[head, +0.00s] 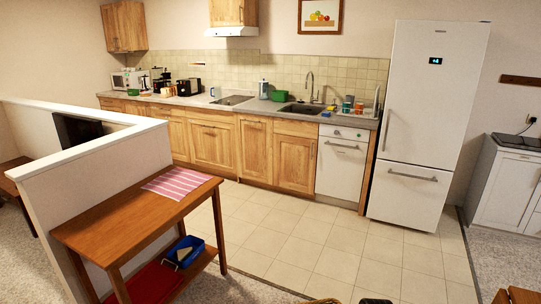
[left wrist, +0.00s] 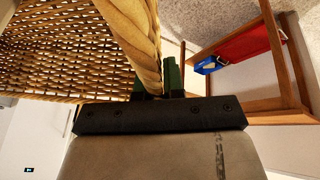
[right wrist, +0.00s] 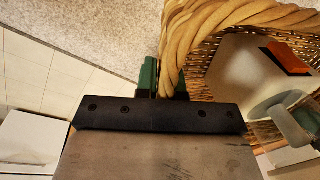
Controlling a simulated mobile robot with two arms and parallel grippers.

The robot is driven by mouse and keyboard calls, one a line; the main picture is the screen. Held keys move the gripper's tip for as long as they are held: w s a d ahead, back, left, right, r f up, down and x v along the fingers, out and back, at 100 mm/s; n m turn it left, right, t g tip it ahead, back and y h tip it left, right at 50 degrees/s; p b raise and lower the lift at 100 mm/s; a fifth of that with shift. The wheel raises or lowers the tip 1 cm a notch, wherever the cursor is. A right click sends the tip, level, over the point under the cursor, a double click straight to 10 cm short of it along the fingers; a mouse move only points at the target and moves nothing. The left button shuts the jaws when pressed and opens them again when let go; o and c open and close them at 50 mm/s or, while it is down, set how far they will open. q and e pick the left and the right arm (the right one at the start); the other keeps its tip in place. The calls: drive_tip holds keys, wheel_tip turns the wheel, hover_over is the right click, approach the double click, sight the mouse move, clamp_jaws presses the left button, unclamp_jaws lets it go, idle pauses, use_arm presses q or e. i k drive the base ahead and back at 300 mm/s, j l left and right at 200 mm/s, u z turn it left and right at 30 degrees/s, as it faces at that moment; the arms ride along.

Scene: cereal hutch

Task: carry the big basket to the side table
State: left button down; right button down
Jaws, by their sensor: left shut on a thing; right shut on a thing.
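The big wicker basket (left wrist: 65,50) fills the upper left of the left wrist view. Its thick braided rim (right wrist: 225,17) also shows in the right wrist view, with part of its inside. My left gripper (left wrist: 158,84) is shut on the rim, a green finger showing beside it. My right gripper (right wrist: 165,84) is shut on another part of the rim. In the head view only a sliver of the basket (head: 324,301) shows at the bottom edge. A wooden table (head: 110,228), which looks like the side table, stands at the left with a pink striped cloth (head: 180,181) on its top.
A white half wall (head: 105,165) stands behind the table. Tiled floor (head: 310,235) is clear toward the counter and fridge (head: 425,120). Wooden furniture (head: 522,296) shows at the lower right.

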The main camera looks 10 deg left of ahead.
sight(123, 219)
drive_tip(key=i+l+u, duration=0.2)
drive_tip(key=i, duration=0.95)
drive_tip(key=i+u, duration=0.2)
drive_tip(key=u, duration=0.2)
drive_tip(key=i+u, duration=0.2)
drive_tip(key=u, duration=0.2)
